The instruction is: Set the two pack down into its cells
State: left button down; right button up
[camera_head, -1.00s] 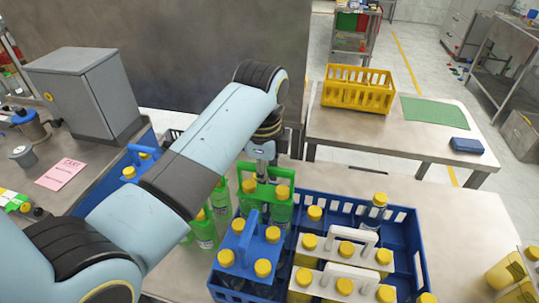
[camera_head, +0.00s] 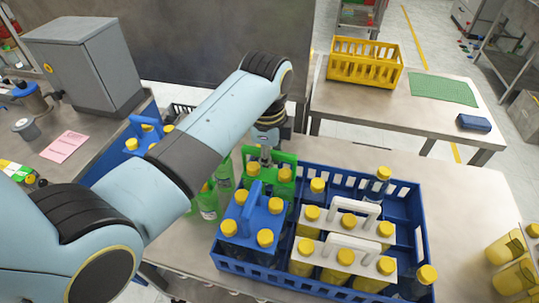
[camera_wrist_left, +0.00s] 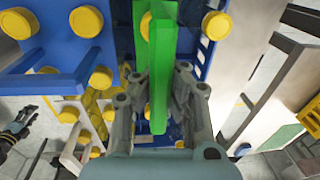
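The two pack (camera_head: 283,190) is a green carrier with green bottles under yellow caps, at the back left corner of the blue crate (camera_head: 230,262). My left gripper (camera_head: 265,154) is shut on its handle, which also shows between the fingers in the left wrist view (camera_wrist_left: 160,70). The pack looks upright; its lower part is hidden behind the blue carrier (camera_head: 254,215), so I cannot tell how deep it sits. The crate also holds white-handled carriers (camera_head: 345,243) and single bottles with yellow caps (camera_head: 383,174). My right gripper is not in view.
More green bottles (camera_head: 207,203) stand close to the crate's left side. Yellow bottles (camera_head: 510,280) stand at the right edge. A yellow crate (camera_head: 364,70), a green mat (camera_head: 443,90) and a blue box (camera_head: 474,123) are on the back table.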

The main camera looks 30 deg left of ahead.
aim_at(268, 179)
pick_arm(q)
jog(key=c, duration=2)
grip_release()
jog(key=shift+f, duration=0.55)
jog(key=shift+c, duration=0.2)
jog(key=o, duration=0.6)
jog(key=shift+o, duration=0.2)
notch_tip(268, 179, up, 12)
jog(key=s, duration=0.1)
jog(key=shift+d, duration=0.15)
jog(key=shift+s+f, duration=0.1)
jog(key=shift+s, duration=0.05)
